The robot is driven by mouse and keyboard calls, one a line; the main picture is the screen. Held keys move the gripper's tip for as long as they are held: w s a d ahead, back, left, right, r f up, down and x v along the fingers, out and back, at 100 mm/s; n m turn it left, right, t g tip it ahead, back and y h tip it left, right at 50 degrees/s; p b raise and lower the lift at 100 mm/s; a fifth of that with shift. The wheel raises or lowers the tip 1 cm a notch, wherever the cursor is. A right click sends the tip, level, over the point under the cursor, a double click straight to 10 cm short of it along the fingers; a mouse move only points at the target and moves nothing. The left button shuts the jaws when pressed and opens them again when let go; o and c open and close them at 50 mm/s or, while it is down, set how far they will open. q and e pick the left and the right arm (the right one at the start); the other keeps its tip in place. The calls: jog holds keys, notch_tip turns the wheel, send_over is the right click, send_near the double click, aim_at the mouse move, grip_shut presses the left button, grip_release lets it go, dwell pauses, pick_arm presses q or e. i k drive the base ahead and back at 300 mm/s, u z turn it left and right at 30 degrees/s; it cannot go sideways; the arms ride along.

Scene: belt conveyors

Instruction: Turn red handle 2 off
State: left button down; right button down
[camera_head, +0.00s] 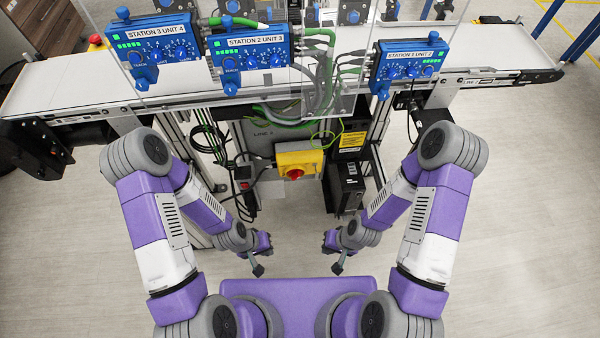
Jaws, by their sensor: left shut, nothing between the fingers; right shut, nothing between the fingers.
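A red rotary handle (295,173) sits on the front of a yellow switch box (291,161), low under the conveyor, near the picture's middle. No number can be read on it, and its on or off position is too small to tell. My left gripper (258,268) is shut and empty, nearer to me than the box and below it to the left in the picture. My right gripper (337,268) is shut and empty, below the box to the right. Both grippers are apart from the handle.
Blue station units (250,58) hang on a clear panel before the belt conveyor (75,82). Black cables (219,143) hang left of the switch box. A black power supply (349,186) stands to its right. The floor (296,222) before the box looks clear.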

aim_at(295, 174)
jog(key=z, duration=2.8)
jog(key=i, duration=0.75)
jog(key=u, duration=3.05)
